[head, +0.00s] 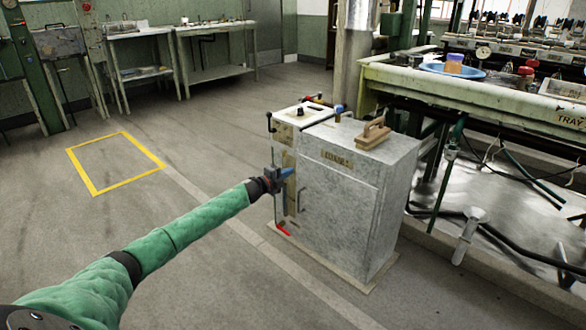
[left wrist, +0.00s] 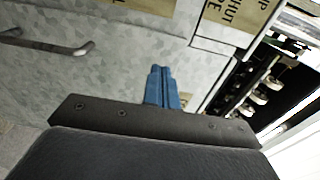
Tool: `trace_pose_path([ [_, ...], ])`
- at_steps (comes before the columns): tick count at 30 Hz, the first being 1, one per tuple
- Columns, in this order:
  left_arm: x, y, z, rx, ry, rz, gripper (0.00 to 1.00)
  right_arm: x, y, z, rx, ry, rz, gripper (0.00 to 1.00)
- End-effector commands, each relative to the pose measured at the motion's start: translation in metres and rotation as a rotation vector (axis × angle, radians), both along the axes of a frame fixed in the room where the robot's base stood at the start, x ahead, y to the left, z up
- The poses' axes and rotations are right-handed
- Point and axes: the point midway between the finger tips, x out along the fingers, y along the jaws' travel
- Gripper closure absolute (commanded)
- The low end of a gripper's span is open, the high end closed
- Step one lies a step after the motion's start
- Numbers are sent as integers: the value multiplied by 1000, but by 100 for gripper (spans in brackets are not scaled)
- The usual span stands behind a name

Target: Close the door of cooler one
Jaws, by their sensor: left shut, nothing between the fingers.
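The cooler (head: 390,165) is a grey mottled metal box standing on the floor at the middle right, with a label plate on its upper front. A front panel with a bar handle (head: 301,199) faces me; I cannot tell whether it is shut or ajar. The handle also shows in the left wrist view (left wrist: 55,42). My left gripper (head: 287,173) is shut and empty, in front of the cooler's left front part; I cannot tell whether it touches. Its blue fingers (left wrist: 162,87) show in the left wrist view against the grey metal, near a tan printed label (left wrist: 235,14). My right gripper is not in view.
A wooden-handled brush (head: 373,134) lies on the cooler's top. A white-topped unit (head: 300,116) with blue and red fittings stands directly behind left. A reeling bench (head: 450,88) with pipes below stands right. Floor left is open, with a yellow outlined square (head: 97,190).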

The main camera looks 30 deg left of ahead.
Motion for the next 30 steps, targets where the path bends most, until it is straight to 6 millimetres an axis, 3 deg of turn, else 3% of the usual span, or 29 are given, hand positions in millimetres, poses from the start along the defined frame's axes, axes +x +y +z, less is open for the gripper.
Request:
trace_pose_path([
  [16, -60, 14, 0, -2, 2, -1, 100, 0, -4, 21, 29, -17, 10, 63],
  [30, -72, 17, 0, -2, 1, -2, 100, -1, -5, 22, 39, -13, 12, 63],
])
